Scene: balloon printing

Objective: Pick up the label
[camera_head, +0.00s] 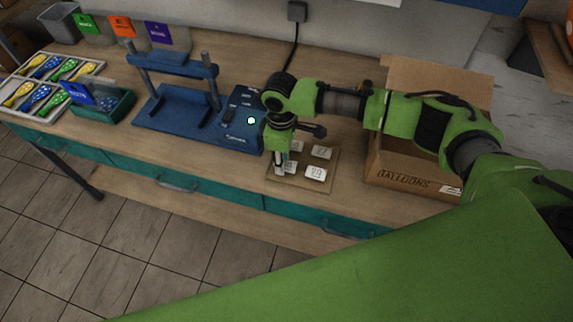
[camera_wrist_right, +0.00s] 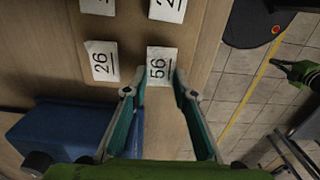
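Several white labels with printed numbers lie on a tan board (camera_head: 304,159) on the workbench. Two on its right side show clearly in the head view, one farther back (camera_head: 322,152) and one nearer (camera_head: 316,173). My right gripper (camera_head: 279,170) points down over the board's left side and partly hides the labels there. In the right wrist view the label marked 56 (camera_wrist_right: 160,66) lies between the tips of my open right gripper (camera_wrist_right: 160,74). I cannot tell whether the fingers touch it. The label marked 26 (camera_wrist_right: 102,61) lies beside it. A green part (camera_wrist_right: 298,73) at the right edge may be my left gripper.
An open cardboard box (camera_head: 410,175) stands to the right. A balloon tray (camera_head: 28,110) and a teal bin (camera_head: 112,111) sit at the far left.

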